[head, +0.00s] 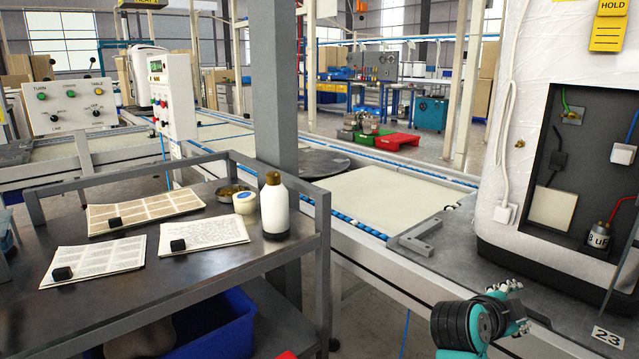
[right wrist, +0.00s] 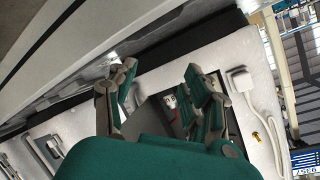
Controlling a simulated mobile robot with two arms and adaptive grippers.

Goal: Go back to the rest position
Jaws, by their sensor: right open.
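My right gripper (right wrist: 160,88) shows in the right wrist view with its teal and grey fingers spread apart. Nothing is seen held between them. Beyond the fingers is a white unit (right wrist: 262,85) with a dark opening in its face. In the head view part of my right arm, teal and black, is at the bottom right, below and in front of the same white unit (head: 520,110). My left gripper is not in view.
A metal cart (head: 285,255) at left carries papers (head: 205,234), a white bottle (head: 274,208) and small jars. A conveyor (head: 372,200) runs between cart and unit. A post (head: 275,80) rises behind the cart.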

